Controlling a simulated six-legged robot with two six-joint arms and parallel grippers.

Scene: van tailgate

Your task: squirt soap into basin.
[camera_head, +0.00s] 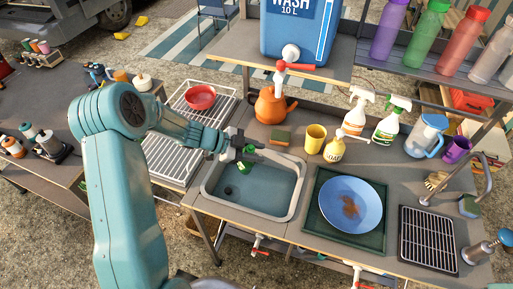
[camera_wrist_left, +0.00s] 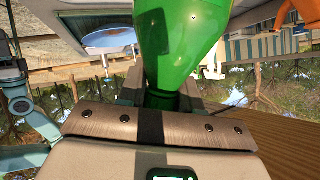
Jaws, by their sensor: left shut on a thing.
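My left gripper (camera_head: 250,151) is over the back part of the grey sink basin (camera_head: 228,207). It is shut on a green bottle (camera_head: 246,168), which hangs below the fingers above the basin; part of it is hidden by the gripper. In the left wrist view the green bottle (camera_wrist_left: 180,45) is large and close, its narrow end near the gripper. A drain shows in the basin floor. My right gripper is not in view.
A sponge (camera_head: 280,138), a yellow cup (camera_head: 315,138) and an orange kettle (camera_head: 271,106) stand behind the basin. A blue plate with a brown stain (camera_head: 350,203) lies on a dark green tray to the right. The water container's tap (camera_head: 292,66) is above and behind.

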